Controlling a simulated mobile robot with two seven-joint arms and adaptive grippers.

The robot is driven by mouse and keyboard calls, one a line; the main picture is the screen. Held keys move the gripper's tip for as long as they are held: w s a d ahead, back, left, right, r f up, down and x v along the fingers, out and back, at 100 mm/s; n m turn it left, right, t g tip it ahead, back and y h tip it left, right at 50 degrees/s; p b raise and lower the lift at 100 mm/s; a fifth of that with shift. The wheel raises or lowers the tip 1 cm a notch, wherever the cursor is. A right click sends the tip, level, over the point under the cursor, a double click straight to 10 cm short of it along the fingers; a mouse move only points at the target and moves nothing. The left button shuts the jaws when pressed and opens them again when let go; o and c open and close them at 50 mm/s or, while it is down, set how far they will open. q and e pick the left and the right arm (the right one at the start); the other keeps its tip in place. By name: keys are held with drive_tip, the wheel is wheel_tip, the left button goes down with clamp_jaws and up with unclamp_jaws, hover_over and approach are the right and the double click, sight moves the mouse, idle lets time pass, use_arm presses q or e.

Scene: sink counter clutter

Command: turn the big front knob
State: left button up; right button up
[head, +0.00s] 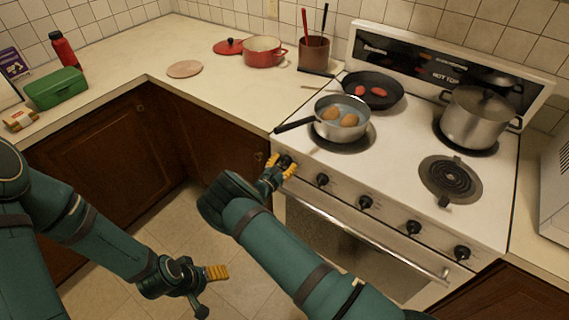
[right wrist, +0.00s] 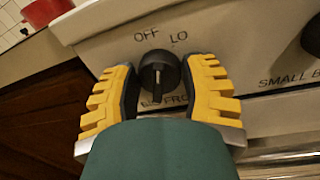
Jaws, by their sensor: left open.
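The big front knob (right wrist: 158,77) is a black round knob at the left end of the stove's front panel. In the right wrist view its ridge stands nearly upright, below the words OFF and LO; the label under it is partly hidden. My right gripper (right wrist: 160,85) has its yellow fingers on both sides of the knob, with the dark pads close against it. It appears shut on the knob. In the head view the right gripper (head: 279,168) covers most of this knob. My left gripper (head: 205,285) is open and empty, low over the floor and away from the stove.
Other knobs (head: 365,202) line the panel to the right, above the oven handle (head: 380,238). A pan (head: 342,118) with brown food has its handle sticking out left, close above my right gripper. A black skillet (head: 373,90) and a steel pot (head: 480,117) stand behind.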

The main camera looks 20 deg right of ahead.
drive_tip(key=c, duration=0.5)
